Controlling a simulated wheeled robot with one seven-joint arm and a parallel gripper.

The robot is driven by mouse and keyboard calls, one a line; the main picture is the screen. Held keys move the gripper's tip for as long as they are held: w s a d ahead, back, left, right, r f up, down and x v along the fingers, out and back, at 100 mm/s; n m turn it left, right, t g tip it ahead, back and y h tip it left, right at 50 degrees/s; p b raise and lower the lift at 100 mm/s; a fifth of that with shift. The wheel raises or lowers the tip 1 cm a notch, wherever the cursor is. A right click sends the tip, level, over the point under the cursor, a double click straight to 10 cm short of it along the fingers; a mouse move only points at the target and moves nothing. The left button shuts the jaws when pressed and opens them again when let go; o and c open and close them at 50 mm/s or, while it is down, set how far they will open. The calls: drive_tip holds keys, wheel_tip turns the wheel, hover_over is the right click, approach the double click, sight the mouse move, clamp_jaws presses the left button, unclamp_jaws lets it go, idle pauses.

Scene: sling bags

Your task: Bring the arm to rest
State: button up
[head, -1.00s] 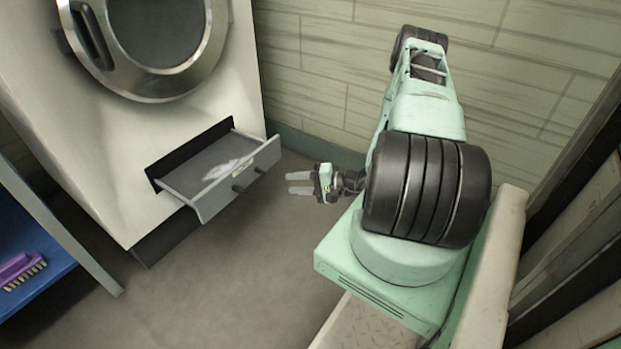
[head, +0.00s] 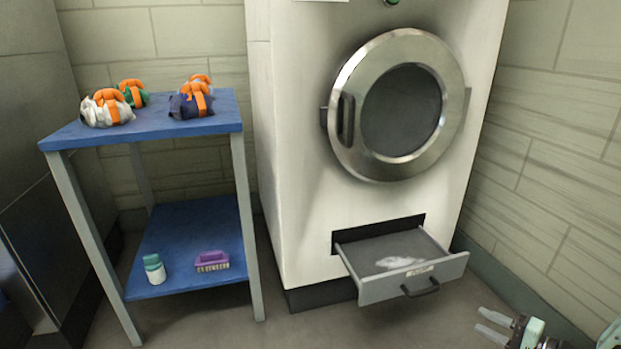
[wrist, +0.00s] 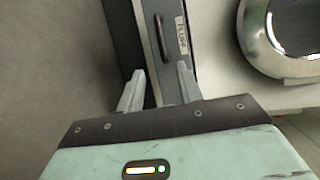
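My gripper (head: 486,327) shows at the bottom right of the head view, low and to the right of the machine's open drawer. Its two fingers are apart with nothing between them. In the wrist view my gripper (wrist: 158,88) also has its fingers spread and empty. The drawer front with its dark handle (wrist: 160,38) shows beyond the fingertips there. Most of my arm is outside the head view, with only a bit at the lower right edge.
The white machine (head: 300,140) has a closed round door (head: 402,108) and a pulled-out drawer (head: 365,290) holding pale stuff. A blue two-shelf table (head: 140,130) stands left, with several strapped bags on top, a purple brush (head: 212,261) and a small bottle (head: 154,270) below. Walls stand behind and right.

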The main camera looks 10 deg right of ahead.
drive_tip(key=w+a+r+n+g+y, duration=0.25)
drive_tip(key=a+r+n+g, duration=0.4)
drive_tip(key=a, duration=0.55)
drive_tip(key=w+a+r+n+g+y, duration=0.1)
drive_tip(key=a+r+n+g+y, duration=0.25)
drive_tip(key=a+r+g, duration=0.6)
drive_tip(key=s+a+r+n+t+h, duration=0.1)
drive_tip(key=s+a+r+n+h, duration=0.5)
drive_tip(key=s+a, duration=0.3)
drive_tip(key=s+a+r+n+h, duration=0.6)
drive_tip(key=s+a+r, duration=0.1)
drive_tip(key=s+a, duration=0.15)
wheel_tip(320, 180, up, 36)
drive_tip(key=p, duration=3.6)
drive_tip(key=shift+w+a+m, duration=0.25)
drive_tip(key=shift+a+m, duration=0.05)
drive_tip(key=shift+a, duration=0.15)
drive_tip(key=shift+f, duration=0.15)
